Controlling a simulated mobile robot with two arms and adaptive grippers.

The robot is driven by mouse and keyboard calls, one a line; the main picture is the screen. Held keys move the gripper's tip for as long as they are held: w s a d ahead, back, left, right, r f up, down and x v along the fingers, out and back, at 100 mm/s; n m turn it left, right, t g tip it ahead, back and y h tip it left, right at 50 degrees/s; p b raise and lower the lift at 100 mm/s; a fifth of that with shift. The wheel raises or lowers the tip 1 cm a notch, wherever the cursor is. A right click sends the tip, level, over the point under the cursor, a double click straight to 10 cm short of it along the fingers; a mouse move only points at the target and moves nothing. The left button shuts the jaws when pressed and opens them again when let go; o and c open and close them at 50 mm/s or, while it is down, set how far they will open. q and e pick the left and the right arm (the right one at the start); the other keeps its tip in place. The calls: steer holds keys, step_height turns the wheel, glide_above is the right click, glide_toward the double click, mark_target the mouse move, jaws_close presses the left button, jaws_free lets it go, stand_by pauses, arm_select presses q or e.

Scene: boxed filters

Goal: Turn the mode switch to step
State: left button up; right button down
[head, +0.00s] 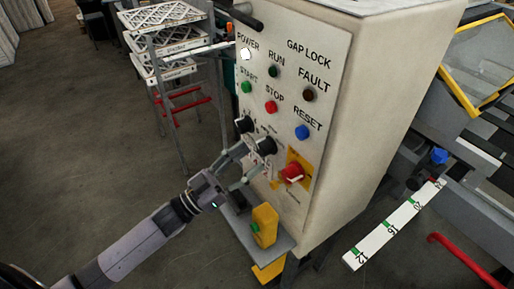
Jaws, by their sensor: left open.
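A cream control cabinet faces me with a white panel (328,60) of lamps, buttons and switches. Two black rotary knobs sit below the START and STOP buttons: an upper left knob (244,124) and a lower right knob (266,146). Their small labels are partly hidden or too small to read, so I cannot tell which one is the mode switch or where it points. My left gripper (258,160) is open, with its fingers at the panel just below and left of the lower right knob. I cannot tell whether they touch it. My right gripper is not in view.
A red switch (291,172) on a yellow plate is right of the knobs. A grey shelf (277,247) with a yellow box (265,225) juts out below my gripper. A rack with white-framed filters (167,14) stands behind left. The floor at left is clear.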

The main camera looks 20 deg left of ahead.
mark_target(259, 151)
arm_select(q)
steer(key=shift+x, duration=1.7)
steer(key=shift+c, duration=0.6)
steer(key=c, duration=1)
steer(key=shift+m+g, duration=0.3)
steer(key=shift+m, duration=0.3)
steer(key=m+g+h, duration=0.1)
steer(key=m, duration=0.1)
steer(key=m+g, duration=0.1)
steer(key=m, duration=0.2)
steer(key=shift+a+h, duration=0.1)
steer(key=shift+h, duration=0.3)
steer(key=m+g, duration=0.1)
steer(key=m, duration=0.1)
steer(key=m+g, duration=0.1)
steer(key=m, duration=0.2)
steer(key=shift+m+g+h, duration=0.3)
steer(key=shift+g, duration=0.1)
steer(key=shift+m, duration=0.3)
